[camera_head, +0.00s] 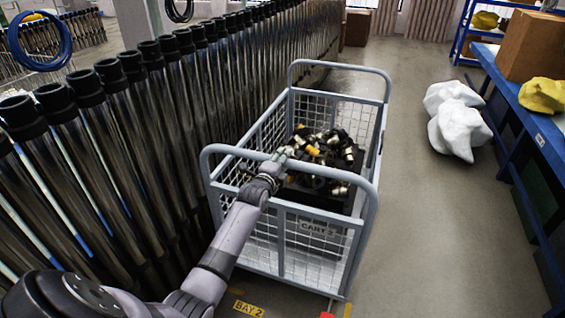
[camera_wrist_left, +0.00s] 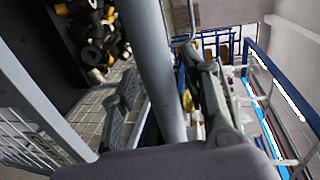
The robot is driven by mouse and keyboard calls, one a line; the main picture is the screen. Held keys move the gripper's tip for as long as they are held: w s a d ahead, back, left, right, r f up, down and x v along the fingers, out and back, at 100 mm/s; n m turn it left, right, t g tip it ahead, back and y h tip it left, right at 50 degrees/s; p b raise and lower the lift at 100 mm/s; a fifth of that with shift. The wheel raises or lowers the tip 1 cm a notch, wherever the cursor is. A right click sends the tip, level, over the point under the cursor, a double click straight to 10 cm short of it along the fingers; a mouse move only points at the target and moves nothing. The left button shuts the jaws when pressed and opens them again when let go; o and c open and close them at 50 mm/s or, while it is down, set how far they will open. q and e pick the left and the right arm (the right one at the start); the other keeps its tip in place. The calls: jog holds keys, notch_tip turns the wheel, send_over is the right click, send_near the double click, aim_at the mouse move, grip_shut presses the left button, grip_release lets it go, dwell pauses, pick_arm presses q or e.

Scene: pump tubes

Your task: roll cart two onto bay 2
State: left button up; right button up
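Cart two is a grey wire-mesh cart (camera_head: 281,208) with a "CART 2" plate on its near end. It stands on the floor beside the row of tubes. Its near handle (camera_head: 362,183) rises at the end closest to me. My left gripper (camera_head: 277,165) is at this handle's top bar. In the left wrist view the bar (camera_wrist_left: 156,70) runs between the two fingers, with gaps visible beside it, so the gripper looks open around it. A yellow "BAY 2" floor label (camera_head: 248,308) lies in front of the cart. The right gripper is not in view.
Dark and brass fittings (camera_head: 325,150) lie in the cart. Dark-capped metal tubes (camera_head: 150,130) stand close along its left. White sacks (camera_head: 457,125) and a blue bench (camera_head: 520,105) are on the right. Clear floor (camera_head: 430,220) lies between cart and bench.

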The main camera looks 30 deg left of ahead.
pick_arm(q)
grip_shut()
dwell(0.3)
dwell(0.3)
